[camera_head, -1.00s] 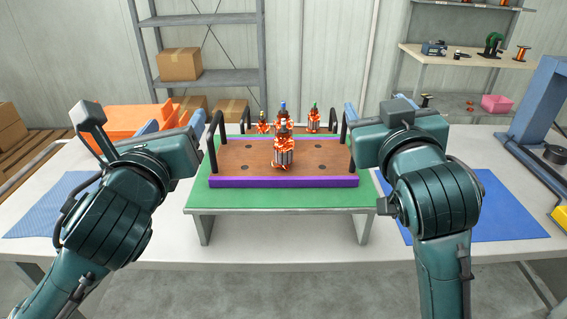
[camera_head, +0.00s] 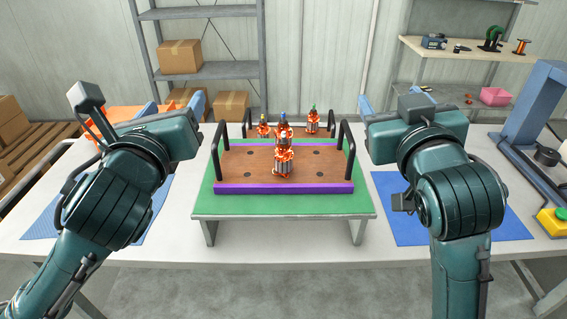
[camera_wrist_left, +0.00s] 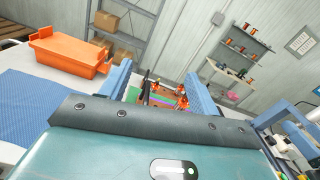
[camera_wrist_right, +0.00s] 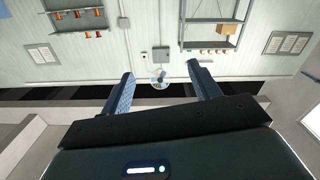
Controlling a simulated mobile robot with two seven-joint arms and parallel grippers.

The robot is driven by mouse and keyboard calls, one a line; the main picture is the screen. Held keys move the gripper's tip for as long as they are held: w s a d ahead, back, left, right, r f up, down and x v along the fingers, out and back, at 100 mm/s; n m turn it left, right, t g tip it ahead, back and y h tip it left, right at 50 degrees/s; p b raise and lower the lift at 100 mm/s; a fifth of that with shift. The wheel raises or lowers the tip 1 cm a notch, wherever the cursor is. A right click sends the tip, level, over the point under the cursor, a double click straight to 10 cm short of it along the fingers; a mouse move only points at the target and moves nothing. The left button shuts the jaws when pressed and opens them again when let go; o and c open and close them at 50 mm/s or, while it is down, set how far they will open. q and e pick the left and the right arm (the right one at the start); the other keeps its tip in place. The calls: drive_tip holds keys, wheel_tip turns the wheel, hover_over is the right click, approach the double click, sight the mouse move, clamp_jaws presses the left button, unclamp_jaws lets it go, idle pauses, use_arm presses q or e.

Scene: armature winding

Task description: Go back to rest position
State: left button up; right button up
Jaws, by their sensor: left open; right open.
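My left gripper (camera_head: 174,105) is raised at the left of the table, with its blue fingers apart and nothing between them. Its open fingers also show in the left wrist view (camera_wrist_left: 160,90). My right gripper (camera_head: 391,101) is raised at the right, also open and empty; its spread fingers show in the right wrist view (camera_wrist_right: 162,86). Between the arms, a brown tray (camera_head: 235,165) with a purple front edge and black handles sits on a green-topped stand (camera_head: 205,205). An orange-and-silver armature (camera_head: 283,163) stands upright on the tray. Neither gripper touches the tray.
A second tray (camera_head: 321,131) behind holds several armatures, including one with a green top (camera_head: 312,120). An orange bin (camera_wrist_left: 70,52) stands at the left. Blue mats lie left (camera_head: 50,215) and right (camera_head: 430,225). A blue press (camera_head: 545,100) stands at the far right.

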use_arm(q)
drive_tip(key=shift+r+p, duration=0.55)
drive_tip(key=shift+r, duration=0.25)
use_arm(e)
drive_tip(key=shift+s+d+r, duration=0.2)
drive_tip(key=shift+s+r, duration=0.05)
drive_tip(key=shift+r, duration=0.5)
drive_tip(key=shift+f, duration=0.1)
